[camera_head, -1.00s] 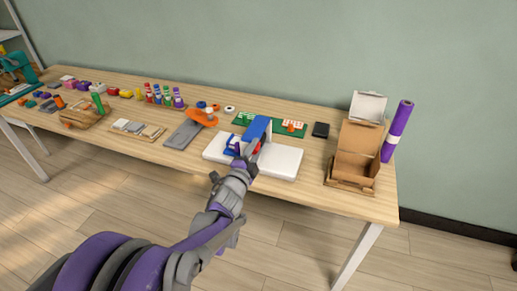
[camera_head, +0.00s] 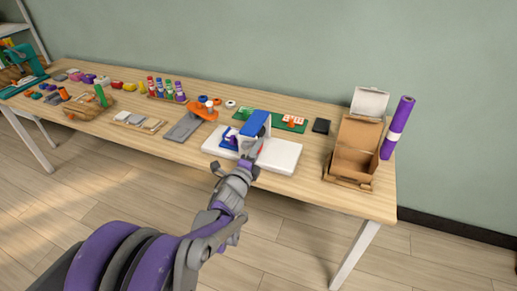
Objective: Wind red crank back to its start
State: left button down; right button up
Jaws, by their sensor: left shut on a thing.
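A blue device (camera_head: 257,124) stands on a white base (camera_head: 283,157) near the front of the table. A small bit of red crank (camera_head: 261,149) shows beside my left gripper. My left gripper (camera_head: 252,148) is at the front of the blue device and is shut on the red crank. Most of the crank is hidden behind the gripper, so I cannot tell its angle. My right gripper is not in view.
An open cardboard box (camera_head: 356,150) and a purple roll (camera_head: 398,128) stand to the right. A grey plate with an orange part (camera_head: 203,110) lies to the left. Green boards (camera_head: 290,122) and a black block (camera_head: 321,126) lie behind.

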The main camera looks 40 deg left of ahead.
pick_arm(q)
jog(key=shift+a, duration=0.15)
jog(key=c, duration=0.6)
grip_release()
jog(key=shift+s, duration=0.15)
jog(key=v, duration=1)
jog(key=shift+s+p, duration=0.3)
jog(key=shift+p, duration=0.1)
jog(key=shift+c, duration=0.2)
